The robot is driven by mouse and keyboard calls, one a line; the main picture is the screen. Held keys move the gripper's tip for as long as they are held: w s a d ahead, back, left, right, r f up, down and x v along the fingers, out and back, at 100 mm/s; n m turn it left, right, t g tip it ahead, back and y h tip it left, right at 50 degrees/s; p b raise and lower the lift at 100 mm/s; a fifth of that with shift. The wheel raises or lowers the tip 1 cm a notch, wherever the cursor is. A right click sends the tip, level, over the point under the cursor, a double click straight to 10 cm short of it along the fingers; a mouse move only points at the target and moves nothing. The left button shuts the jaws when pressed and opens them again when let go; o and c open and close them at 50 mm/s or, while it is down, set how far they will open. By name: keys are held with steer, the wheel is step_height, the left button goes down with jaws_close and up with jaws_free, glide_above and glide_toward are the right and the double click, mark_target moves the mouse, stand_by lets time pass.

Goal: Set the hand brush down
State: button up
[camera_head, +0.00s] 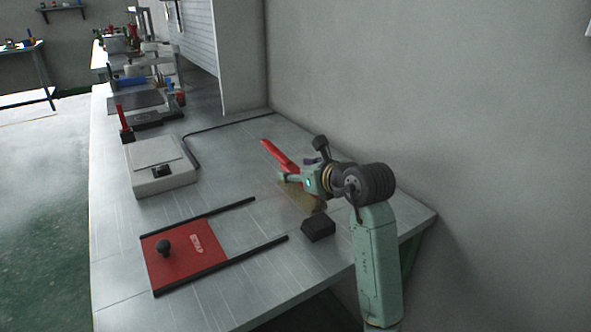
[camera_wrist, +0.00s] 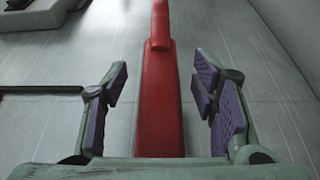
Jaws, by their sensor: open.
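The hand brush (camera_head: 280,156) has a long red handle and a tan bristle part. It appears to lie on the grey metal bench, its handle pointing to the far left. My gripper (camera_head: 299,163) is over the brush, partly hiding its middle. In the wrist view my gripper (camera_wrist: 160,92) is open, with purple pads on both sides of the red handle (camera_wrist: 159,105). Gaps show between the handle and the pads on each side. The bristles are not visible in the wrist view.
A black block (camera_head: 318,229) sits on the bench (camera_head: 225,185) close to the brush. A red plate with a black knob (camera_head: 183,258) lies between two black rails at front left. A white box device (camera_head: 160,168) with a cable stands farther left. A wall bounds the right side.

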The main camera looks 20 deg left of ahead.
jaws_close()
stand_by(0.7)
